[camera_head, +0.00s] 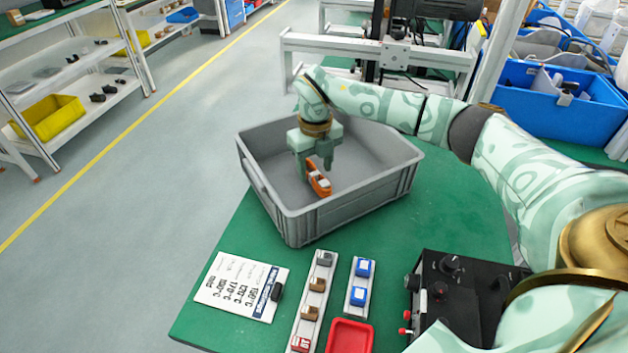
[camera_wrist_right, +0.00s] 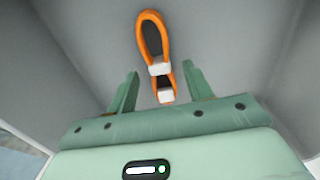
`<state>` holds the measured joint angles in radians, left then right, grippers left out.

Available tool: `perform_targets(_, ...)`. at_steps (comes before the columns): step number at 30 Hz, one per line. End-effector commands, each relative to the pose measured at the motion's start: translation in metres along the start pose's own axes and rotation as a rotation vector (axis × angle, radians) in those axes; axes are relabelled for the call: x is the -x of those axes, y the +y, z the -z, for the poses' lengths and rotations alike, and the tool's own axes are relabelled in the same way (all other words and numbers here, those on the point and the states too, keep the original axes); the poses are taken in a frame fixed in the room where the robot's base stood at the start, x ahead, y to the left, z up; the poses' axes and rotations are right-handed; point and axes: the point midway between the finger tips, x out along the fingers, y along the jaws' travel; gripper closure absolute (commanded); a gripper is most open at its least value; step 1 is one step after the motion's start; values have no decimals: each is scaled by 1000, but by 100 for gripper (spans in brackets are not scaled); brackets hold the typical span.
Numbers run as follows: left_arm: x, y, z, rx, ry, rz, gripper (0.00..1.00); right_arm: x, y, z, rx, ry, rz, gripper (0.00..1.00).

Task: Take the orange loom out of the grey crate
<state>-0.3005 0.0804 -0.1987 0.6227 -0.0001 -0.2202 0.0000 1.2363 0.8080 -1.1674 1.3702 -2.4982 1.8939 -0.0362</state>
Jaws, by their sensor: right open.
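The orange loom (camera_head: 319,180) lies inside the grey crate (camera_head: 330,205) on the green table. In the right wrist view the orange loom (camera_wrist_right: 153,38) is a narrow twisted loop with two white connectors at its near end. My right gripper (camera_head: 316,166) reaches down into the crate, just above and beside the loom, and hides part of it in the head view. In the right wrist view its two fingers (camera_wrist_right: 156,88) stand apart, with the white connectors between or just beyond their tips. Nothing is clamped. My left gripper is not in view.
A printed card (camera_head: 240,286), white strips with small brown and blue blocks, a red tray (camera_head: 349,336) and a black control box (camera_head: 460,295) sit in front of the crate. Blue bins (camera_head: 560,105) stand at the right. The crate walls surround my right gripper.

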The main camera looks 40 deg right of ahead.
Motion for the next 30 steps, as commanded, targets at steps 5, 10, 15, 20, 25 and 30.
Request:
perform_targets(5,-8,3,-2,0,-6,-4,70,-23,0,0,0,1,1,49)
perform_targets(10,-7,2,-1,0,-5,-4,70,-21,0,0,0,-1,1,49)
perform_targets(15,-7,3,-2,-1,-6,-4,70,-21,0,0,0,0,1,96)
perform_targets(20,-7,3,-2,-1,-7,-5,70,-21,0,0,0,0,1,98)
perform_targets(25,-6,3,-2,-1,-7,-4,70,-19,0,0,0,0,1,98)
perform_targets(30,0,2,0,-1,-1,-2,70,-4,0,-1,0,-4,0,98)
